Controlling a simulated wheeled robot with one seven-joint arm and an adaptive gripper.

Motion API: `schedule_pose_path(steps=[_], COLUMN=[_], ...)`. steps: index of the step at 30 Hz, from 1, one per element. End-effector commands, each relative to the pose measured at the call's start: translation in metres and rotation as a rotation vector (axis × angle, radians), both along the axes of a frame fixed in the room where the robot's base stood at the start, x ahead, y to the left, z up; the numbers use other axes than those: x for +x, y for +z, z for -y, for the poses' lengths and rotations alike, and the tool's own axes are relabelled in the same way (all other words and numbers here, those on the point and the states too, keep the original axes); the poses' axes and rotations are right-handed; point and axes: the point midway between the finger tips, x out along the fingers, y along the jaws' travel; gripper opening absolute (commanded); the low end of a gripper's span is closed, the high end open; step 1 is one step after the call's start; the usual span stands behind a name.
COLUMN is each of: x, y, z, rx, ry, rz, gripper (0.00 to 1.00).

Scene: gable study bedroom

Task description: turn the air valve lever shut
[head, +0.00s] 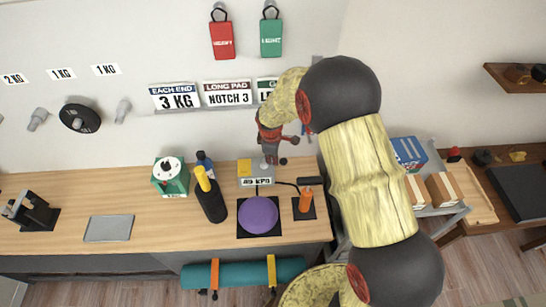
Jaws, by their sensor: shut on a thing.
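A grey air box (246,181) stands on the bench and carries a yellow square and a "KPA" reading label. My gripper (270,158) reaches down from the upper right to the top of this box. It is shut on the air valve lever, which is mostly hidden between the fingers, so its angle cannot be told. A small dark knob shows just right of the fingertips. A purple ball (258,214) sits on a black mat in front of the box. A dark hose runs from the box toward an orange pump (305,201) with a black handle.
A grey plate (108,228) lies further left. Red (222,40) and green (270,38) weights hang on the wall.

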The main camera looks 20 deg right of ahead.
Motion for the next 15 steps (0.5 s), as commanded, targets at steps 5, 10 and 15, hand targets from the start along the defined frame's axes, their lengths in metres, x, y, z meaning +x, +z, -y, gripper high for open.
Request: schedule_pose_path(steps=[5,10,15], x=[-0.003,-0.007,-0.01], y=[0.0,0.0,0.0], z=[-0.003,-0.007,-0.011], rx=[-0.001,0.0,0.0], ry=[-0.106,-0.255,-0.416], rz=[0.001,0.001,0.001], gripper=[0.0,0.0,0.0])
